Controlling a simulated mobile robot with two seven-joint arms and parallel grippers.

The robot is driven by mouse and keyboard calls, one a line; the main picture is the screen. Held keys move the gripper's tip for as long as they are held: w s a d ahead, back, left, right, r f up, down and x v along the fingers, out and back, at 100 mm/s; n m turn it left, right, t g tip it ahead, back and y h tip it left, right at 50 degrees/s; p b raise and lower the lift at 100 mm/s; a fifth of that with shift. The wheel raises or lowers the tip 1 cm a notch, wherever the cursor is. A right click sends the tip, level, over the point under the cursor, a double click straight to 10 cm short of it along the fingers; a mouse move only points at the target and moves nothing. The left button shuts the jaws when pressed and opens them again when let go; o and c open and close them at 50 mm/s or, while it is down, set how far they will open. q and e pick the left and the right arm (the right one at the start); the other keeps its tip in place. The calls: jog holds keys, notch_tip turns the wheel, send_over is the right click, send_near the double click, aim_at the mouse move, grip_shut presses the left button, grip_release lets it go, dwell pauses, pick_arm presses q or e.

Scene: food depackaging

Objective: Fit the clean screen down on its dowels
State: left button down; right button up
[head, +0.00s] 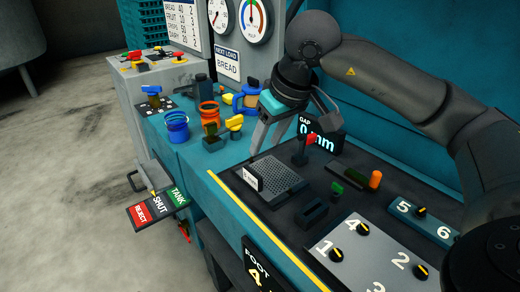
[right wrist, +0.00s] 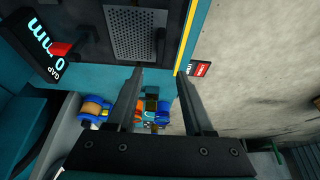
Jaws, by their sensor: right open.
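The perforated grey screen (head: 284,178) lies on the dark work panel, with a white label (head: 250,178) at its left edge. In the right wrist view the screen (right wrist: 135,32) shows near the top, just ahead of the fingertips. It looks flat, but I cannot tell whether it is seated; no dowels can be made out. My right gripper (head: 270,146) is open and empty above the far edge of the screen, fingers pointing down. Its two spread fingers show in the right wrist view (right wrist: 158,74) with nothing between them. My left gripper is not in view.
A gap display (head: 320,133) reading 0 mm and a red handle (head: 310,142) stand close behind the screen. Blue and orange buckets (head: 177,127) and other small items stand to the left. A numbered knob panel (head: 365,255) lies at the near right.

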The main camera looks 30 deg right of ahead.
jog(key=shift+v, duration=1.25)
